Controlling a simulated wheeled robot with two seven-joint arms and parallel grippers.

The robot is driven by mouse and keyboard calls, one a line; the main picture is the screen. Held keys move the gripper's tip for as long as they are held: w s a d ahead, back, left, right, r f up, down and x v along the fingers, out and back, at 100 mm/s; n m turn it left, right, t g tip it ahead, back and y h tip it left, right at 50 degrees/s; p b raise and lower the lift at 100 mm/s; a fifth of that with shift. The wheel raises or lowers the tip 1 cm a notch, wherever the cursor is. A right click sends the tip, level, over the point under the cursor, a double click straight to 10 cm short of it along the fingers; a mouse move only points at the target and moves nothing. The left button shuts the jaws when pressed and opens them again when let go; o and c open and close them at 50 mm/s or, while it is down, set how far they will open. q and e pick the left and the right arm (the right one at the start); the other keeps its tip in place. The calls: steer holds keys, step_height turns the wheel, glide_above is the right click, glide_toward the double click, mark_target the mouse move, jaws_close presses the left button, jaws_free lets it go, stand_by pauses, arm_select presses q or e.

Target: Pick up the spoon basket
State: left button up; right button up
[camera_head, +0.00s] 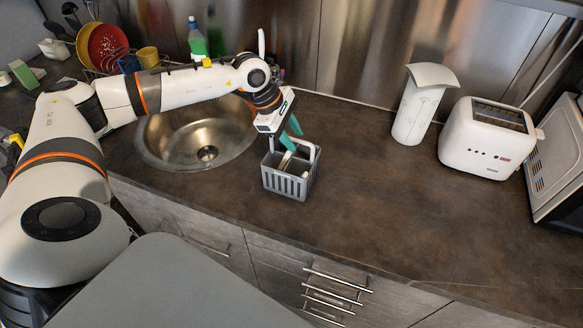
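The spoon basket (287,184) is a small grey slotted box with a raised handle, standing upright on the brown counter right of the sink. A pale item shows inside it; I cannot tell what it is. My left gripper (292,135) reaches down from the upper left to just above the basket, close to its handle. I cannot tell whether a finger touches the handle. My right gripper is not in view.
A round metal sink (170,150) lies left of the basket. A white pitcher-like container (415,110), a white toaster (485,140) and a microwave-like appliance (560,160) stand to the right. A dish rack with plates and cups is at the back left. The counter right of the basket is clear.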

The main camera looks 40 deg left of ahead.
mark_target(296, 139)
arm_select(q)
steer(key=p+x, duration=0.2)
steer(key=x, duration=0.1)
steer(key=shift+w+d+f, duration=0.15)
steer(key=shift+w+f, duration=0.1)
steer(key=shift+f, duration=0.05)
steer(key=shift+w+d+f, duration=0.1)
steer(key=shift+w+f, duration=0.05)
steer(key=shift+f, duration=0.25)
jaws_close()
steer(key=shift+r, duration=0.1)
stand_by(0.8)
